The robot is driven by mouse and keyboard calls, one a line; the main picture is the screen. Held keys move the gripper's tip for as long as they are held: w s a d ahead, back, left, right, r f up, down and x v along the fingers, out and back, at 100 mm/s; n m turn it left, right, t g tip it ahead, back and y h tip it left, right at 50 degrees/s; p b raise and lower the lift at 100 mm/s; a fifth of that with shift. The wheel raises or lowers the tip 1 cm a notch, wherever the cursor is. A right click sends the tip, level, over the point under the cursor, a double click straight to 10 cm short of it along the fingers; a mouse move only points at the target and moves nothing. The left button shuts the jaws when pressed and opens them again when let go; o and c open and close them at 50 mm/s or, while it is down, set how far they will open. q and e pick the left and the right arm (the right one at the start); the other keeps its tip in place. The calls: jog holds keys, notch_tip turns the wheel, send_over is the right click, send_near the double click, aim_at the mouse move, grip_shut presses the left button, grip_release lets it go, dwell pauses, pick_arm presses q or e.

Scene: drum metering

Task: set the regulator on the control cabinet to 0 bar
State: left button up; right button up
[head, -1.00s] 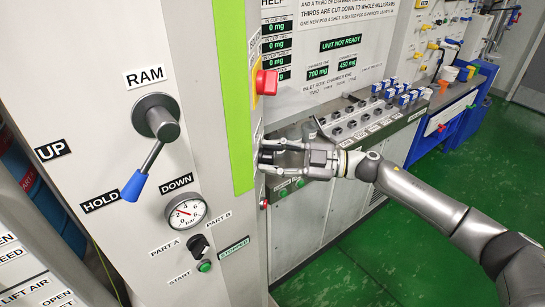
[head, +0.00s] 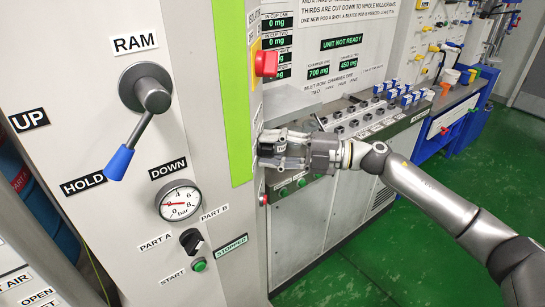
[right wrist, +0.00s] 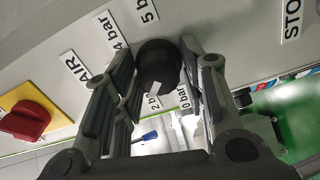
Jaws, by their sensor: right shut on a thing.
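The regulator's round black knob (right wrist: 158,62) sits on the side face of the pale control cabinet (head: 215,150). Labels for 0 bar (right wrist: 184,97), 2 bar, 4 bar and 5 bar lie around it. A white mark on the knob points close to the partly hidden 2 bar label, on the side toward 0 bar. My right gripper (head: 268,149) has its fingers on both sides of the knob and is shut on it; it also shows in the right wrist view (right wrist: 160,95). My left gripper is not in view.
A bar gauge (head: 181,200) on the cabinet front has its red needle toward the left. The ram lever (head: 128,145) has its blue grip by HOLD.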

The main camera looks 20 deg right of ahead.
jog(key=n+b, duration=0.7)
jog(key=n, duration=0.1)
jog(key=shift+f+b, duration=0.4)
jog(key=shift+r+n+b, duration=0.1)
jog(key=shift+n+b, duration=1.1)
jog(key=shift+n, duration=0.2)
jog(key=o, duration=0.8)
jog(key=shift+r, duration=0.1)
jog(key=shift+o, duration=0.2)
jog(key=v, duration=1.2)
